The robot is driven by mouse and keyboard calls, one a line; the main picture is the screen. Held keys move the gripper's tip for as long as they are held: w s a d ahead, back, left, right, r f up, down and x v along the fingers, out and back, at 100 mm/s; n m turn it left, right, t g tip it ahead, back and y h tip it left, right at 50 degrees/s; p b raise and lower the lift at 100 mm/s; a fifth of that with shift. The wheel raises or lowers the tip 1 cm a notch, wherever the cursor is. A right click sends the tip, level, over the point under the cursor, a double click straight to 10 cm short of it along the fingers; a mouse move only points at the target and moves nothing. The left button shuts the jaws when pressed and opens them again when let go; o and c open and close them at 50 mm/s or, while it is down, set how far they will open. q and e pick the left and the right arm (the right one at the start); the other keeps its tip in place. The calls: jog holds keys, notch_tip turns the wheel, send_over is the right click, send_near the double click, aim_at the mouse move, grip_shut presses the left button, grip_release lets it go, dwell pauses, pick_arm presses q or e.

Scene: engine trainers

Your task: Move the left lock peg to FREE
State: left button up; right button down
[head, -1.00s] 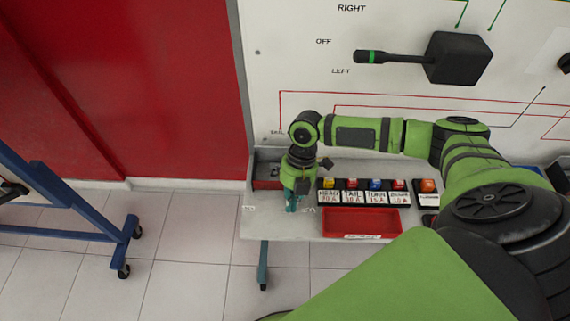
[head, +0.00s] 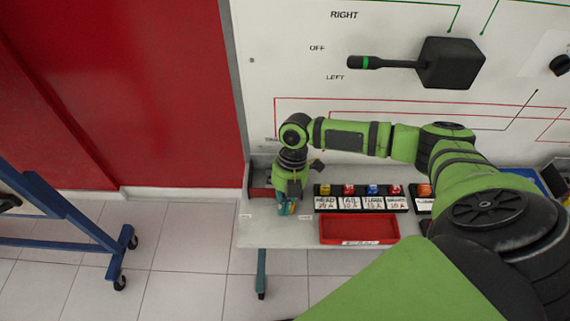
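My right gripper (head: 287,208) points down over the left front part of the grey bench (head: 270,234), between two small white labels that are too small to read. Teal colour shows at its fingertips; I cannot tell whether this is the fingers or a peg between them. No lock peg shows clearly, and one could be hidden behind or under the gripper. I cannot tell whether the fingers are open or shut, or touching the bench. My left gripper is not in view.
Right of the gripper are a row of labelled fuse holders (head: 361,203) with coloured tops and a red tray (head: 358,229). Behind stands a white panel with a black switch lever (head: 390,63). A blue wheeled frame (head: 70,215) stands at left on the tiled floor.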

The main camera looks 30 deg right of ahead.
jog(key=a+p, duration=0.1)
jog(key=s+a, duration=0.1)
jog(key=s+a+p, duration=0.1)
jog(key=shift+s+a+r+p, duration=0.1)
jog(key=shift+a+r+p, duration=0.15)
jog(key=shift+r+p, duration=0.05)
pick_arm(q)
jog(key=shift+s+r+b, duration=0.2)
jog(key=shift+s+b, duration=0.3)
jog(key=shift+b, duration=0.6)
pick_arm(e)
jog(key=v, duration=0.9)
jog(key=shift+d+r, duration=0.2)
